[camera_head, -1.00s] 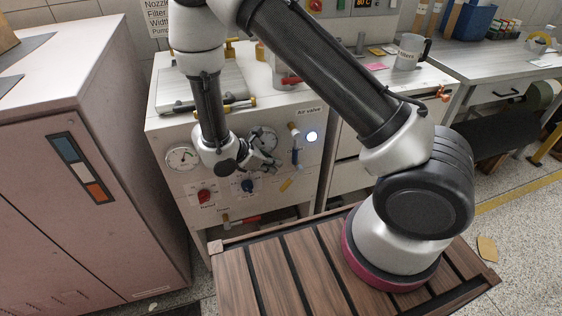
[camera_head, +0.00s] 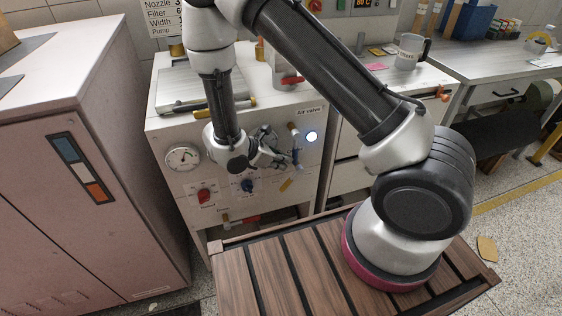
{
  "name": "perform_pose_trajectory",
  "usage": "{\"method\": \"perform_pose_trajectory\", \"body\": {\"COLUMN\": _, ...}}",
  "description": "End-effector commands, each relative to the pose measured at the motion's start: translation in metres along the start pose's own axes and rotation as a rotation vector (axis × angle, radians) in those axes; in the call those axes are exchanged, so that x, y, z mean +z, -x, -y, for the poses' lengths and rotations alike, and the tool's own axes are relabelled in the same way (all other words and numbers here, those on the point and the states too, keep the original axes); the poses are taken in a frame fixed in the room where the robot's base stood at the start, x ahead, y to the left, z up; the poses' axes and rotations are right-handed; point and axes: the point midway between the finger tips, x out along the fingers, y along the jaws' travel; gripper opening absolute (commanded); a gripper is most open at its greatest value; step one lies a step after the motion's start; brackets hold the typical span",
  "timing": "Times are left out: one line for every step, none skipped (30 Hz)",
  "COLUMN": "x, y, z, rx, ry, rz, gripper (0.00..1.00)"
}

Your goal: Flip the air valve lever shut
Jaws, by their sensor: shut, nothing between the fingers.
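The air valve (camera_head: 293,128) sits on the right side of the white machine's front panel, below the "Air valve" label (camera_head: 309,110). Its blue lever (camera_head: 297,153) hangs roughly straight down from the valve body.
A second gauge is largely hidden behind my gripper. A pink cabinet (camera_head: 75,200) stands close at the left. A grey mug (camera_head: 409,51) stands on the bench at right.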

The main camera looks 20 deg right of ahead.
Motion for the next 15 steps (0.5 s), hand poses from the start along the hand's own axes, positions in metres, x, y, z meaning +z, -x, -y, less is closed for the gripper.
{"method": "perform_pose_trajectory", "body": {"x": 0.000, "y": -0.001, "z": 0.000, "rx": -0.002, "ry": 0.001, "rz": 0.007, "gripper": 0.00}}
{"method": "perform_pose_trajectory", "body": {"x": 0.000, "y": -0.001, "z": 0.001, "rx": -0.002, "ry": 0.002, "rz": 0.011, "gripper": 0.00}}
{"method": "perform_pose_trajectory", "body": {"x": 0.001, "y": -0.002, "z": 0.001, "rx": -0.003, "ry": 0.002, "rz": 0.016, "gripper": 0.00}}
{"method": "perform_pose_trajectory", "body": {"x": 0.001, "y": -0.002, "z": 0.001, "rx": -0.004, "ry": 0.003, "rz": 0.020, "gripper": 0.00}}
{"method": "perform_pose_trajectory", "body": {"x": 0.001, "y": -0.003, "z": 0.001, "rx": -0.005, "ry": 0.004, "rz": 0.024, "gripper": 0.00}}
{"method": "perform_pose_trajectory", "body": {"x": 0.001, "y": -0.004, "z": 0.001, "rx": -0.006, "ry": 0.005, "rz": 0.032, "gripper": 0.00}}
{"method": "perform_pose_trajectory", "body": {"x": 0.001, "y": -0.004, "z": 0.001, "rx": -0.007, "ry": 0.006, "rz": 0.040, "gripper": 0.00}}
{"method": "perform_pose_trajectory", "body": {"x": 0.002, "y": -0.005, "z": 0.002, "rx": -0.008, "ry": 0.007, "rz": 0.048, "gripper": 0.00}}
{"method": "perform_pose_trajectory", "body": {"x": 0.002, "y": -0.006, "z": 0.002, "rx": -0.010, "ry": 0.009, "rz": 0.060, "gripper": 0.00}}
{"method": "perform_pose_trajectory", "body": {"x": 0.002, "y": -0.008, "z": 0.002, "rx": -0.012, "ry": 0.011, "rz": 0.071, "gripper": 0.00}}
{"method": "perform_pose_trajectory", "body": {"x": 0.002, "y": -0.009, "z": 0.002, "rx": -0.014, "ry": 0.013, "rz": 0.084, "gripper": 0.00}}
{"method": "perform_pose_trajectory", "body": {"x": 0.003, "y": -0.010, "z": 0.003, "rx": -0.016, "ry": 0.015, "rz": 0.102, "gripper": 0.00}}
{"method": "perform_pose_trajectory", "body": {"x": 0.003, "y": -0.012, "z": 0.003, "rx": -0.018, "ry": 0.018, "rz": 0.119, "gripper": 0.00}}
{"method": "perform_pose_trajectory", "body": {"x": 0.004, "y": -0.014, "z": 0.004, "rx": -0.021, "ry": 0.021, "rz": 0.137, "gripper": 0.00}}
{"method": "perform_pose_trajectory", "body": {"x": 0.005, "y": -0.016, "z": 0.004, "rx": -0.025, "ry": 0.025, "rz": 0.164, "gripper": 0.00}}
